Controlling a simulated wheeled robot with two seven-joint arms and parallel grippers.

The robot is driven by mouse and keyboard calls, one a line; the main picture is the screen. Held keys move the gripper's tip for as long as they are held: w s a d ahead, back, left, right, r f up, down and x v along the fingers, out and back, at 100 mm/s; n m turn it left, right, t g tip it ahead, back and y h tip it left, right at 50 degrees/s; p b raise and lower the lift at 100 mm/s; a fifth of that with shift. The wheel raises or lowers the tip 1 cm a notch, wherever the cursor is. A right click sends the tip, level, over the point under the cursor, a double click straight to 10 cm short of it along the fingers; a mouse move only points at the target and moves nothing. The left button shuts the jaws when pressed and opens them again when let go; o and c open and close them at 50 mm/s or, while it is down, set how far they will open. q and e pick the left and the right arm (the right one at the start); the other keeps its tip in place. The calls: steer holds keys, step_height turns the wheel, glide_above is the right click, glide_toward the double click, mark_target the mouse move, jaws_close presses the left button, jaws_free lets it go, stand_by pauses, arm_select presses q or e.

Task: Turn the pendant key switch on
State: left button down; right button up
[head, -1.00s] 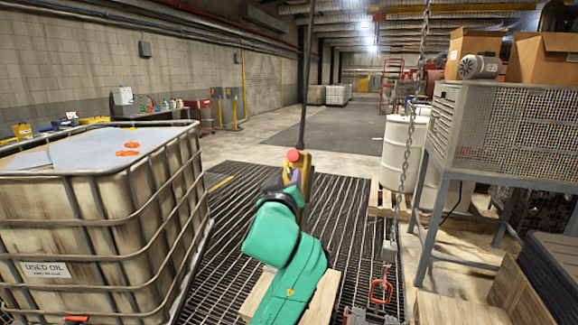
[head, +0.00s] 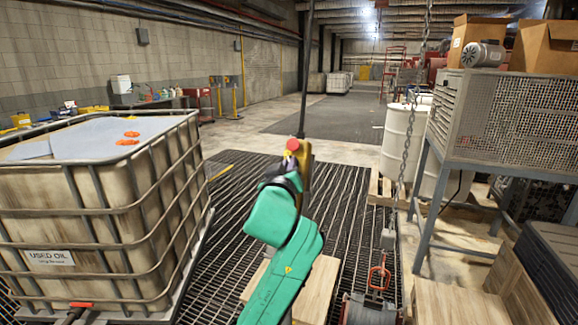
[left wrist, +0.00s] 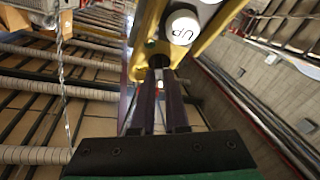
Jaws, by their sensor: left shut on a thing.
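The yellow pendant (head: 306,168) hangs on a dark cable or pole in the middle of the head view, with a red button (head: 293,145) near its top. In the left wrist view the yellow pendant body (left wrist: 145,40) shows close up with a white "UP" button (left wrist: 182,26). My left gripper (head: 291,172) is at the pendant's near side, under the red button. In the left wrist view its two dark fingers (left wrist: 159,75) reach up to a dark round fitting under the UP button and are shut on a small part there. The key itself is mostly hidden. My right gripper is not in view.
A caged used-oil tank (head: 100,215) stands at the left. A chain (head: 408,130) and a red hook (head: 379,278) hang right of the pendant. A metal stand (head: 500,120) and white drums (head: 400,145) are at the right. The grated floor between is mostly open.

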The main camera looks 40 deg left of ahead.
arm_select(q)
steer(key=m+t+h, duration=0.1)
steer(key=m, duration=0.2)
steer(key=shift+a, duration=0.1)
steer(key=m+t+h+p, duration=0.1)
steer(key=m+h, duration=0.1)
steer(key=m, duration=0.2)
steer(key=shift+r, duration=0.1)
steer(key=m+h, duration=0.1)
steer(key=m, duration=0.1)
steer(key=m+h+p, duration=0.1)
steer(key=m, duration=0.1)
steer(key=shift+s+a+m+t+h, duration=0.1)
steer(key=shift+m+t+h, duration=0.2)
steer(key=shift+m+h, duration=0.1)
steer(key=shift+m+h+p, duration=0.9)
steer(key=shift+m+h, duration=0.2)
steer(key=shift+m, duration=0.7)
steer(key=shift+a, duration=0.1)
steer(key=c, duration=0.9)
jaws_free()
